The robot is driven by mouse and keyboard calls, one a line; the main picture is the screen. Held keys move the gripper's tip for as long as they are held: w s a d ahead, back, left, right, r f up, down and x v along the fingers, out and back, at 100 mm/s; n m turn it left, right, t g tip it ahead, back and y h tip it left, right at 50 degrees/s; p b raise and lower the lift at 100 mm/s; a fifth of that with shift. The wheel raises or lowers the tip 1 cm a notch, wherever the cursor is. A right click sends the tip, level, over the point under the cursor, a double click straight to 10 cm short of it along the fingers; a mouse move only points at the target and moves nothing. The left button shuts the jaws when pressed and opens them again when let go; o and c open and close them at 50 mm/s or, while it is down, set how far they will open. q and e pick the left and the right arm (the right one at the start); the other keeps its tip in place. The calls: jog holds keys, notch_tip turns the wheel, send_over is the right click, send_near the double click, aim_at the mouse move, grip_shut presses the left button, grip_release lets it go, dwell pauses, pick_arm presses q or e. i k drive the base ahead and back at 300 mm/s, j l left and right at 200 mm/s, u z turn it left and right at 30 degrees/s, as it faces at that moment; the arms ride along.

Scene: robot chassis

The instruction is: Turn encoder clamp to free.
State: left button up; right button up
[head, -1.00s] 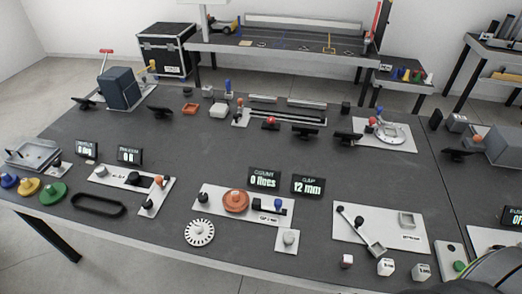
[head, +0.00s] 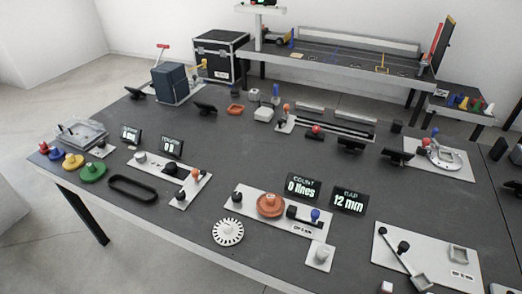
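The encoder station is a white base plate (head: 246,203) at the front middle of the table. It carries an orange round hub (head: 271,205), a black knob (head: 237,197) at its left, and a black bar with a blue-topped knob (head: 315,215) at its right. I cannot tell which part is the clamp. Behind it, one display (head: 303,187) reads "COUNT 0 lines" and another (head: 348,200) reads "GAP 12 mm". A white slotted disc (head: 228,232) lies in front of the plate. A small white plate with a post (head: 320,256) is at its front right. Neither gripper is in view.
The dark table (head: 215,130) has several other stations. A plate with an orange-topped lever (head: 196,174) and a black belt loop (head: 133,188) lie to the left. A plate with a long lever (head: 404,262) is at the right. Colored discs (head: 92,172) stand near the left edge.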

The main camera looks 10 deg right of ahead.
aim_at(322, 251)
jog(key=z, duration=1)
